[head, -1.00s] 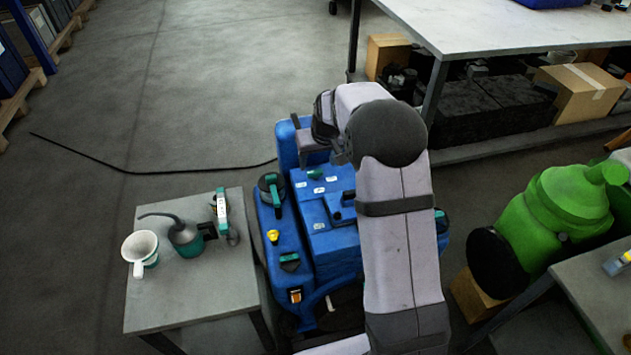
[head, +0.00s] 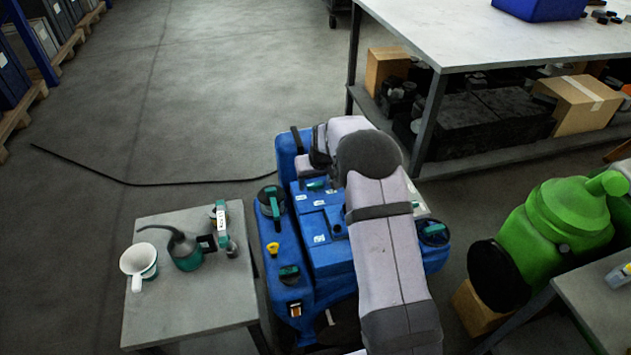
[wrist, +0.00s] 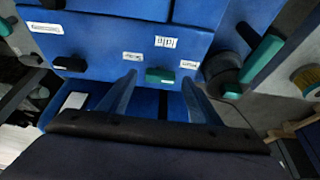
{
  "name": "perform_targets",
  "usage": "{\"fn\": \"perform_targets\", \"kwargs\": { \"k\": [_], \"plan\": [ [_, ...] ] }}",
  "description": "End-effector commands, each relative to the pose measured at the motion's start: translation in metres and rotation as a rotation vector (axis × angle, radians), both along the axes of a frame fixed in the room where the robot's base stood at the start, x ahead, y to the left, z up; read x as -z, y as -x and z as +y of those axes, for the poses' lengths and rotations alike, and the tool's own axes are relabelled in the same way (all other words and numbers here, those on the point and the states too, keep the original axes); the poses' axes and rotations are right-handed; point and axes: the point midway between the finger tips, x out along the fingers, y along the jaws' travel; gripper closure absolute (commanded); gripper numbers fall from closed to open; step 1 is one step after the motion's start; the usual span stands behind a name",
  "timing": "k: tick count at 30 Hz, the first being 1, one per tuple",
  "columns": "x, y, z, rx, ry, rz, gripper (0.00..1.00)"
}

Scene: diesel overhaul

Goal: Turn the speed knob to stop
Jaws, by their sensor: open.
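The speed knob looks to be the small green knob (wrist: 160,75) on the blue panel in the wrist view. Small white labels sit to its left, above and right; their text is too small to read surely. My gripper (wrist: 158,78) is open, with one finger on each side of the green knob. I cannot tell whether the fingers touch it. In the head view a small green knob (head: 316,185) shows on top of the blue machine (head: 320,255), just below my wrist. My fingers are not clear there.
A black knob (wrist: 70,64) sits left on the same panel. A larger green-handled part (wrist: 262,58) stands to the right. A grey side table (head: 215,305) holds a funnel (head: 138,260) and an oil can (head: 185,250). A green machine (head: 555,220) stands at right.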

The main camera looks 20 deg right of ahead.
Motion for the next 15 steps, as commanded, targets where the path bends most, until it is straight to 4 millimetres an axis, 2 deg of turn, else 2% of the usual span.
{"fn": "perform_targets", "kwargs": {
  "k": [11,12,15],
  "plan": [
    [0.0054,-0.0027,0.0001,0.0,0.0,-0.001,0.42],
    [0.0054,-0.0026,0.0001,0.0,0.0,-0.001,0.45],
    [0.0054,-0.0024,0.0,0.0,0.0,-0.001,0.69]
  ]
}}
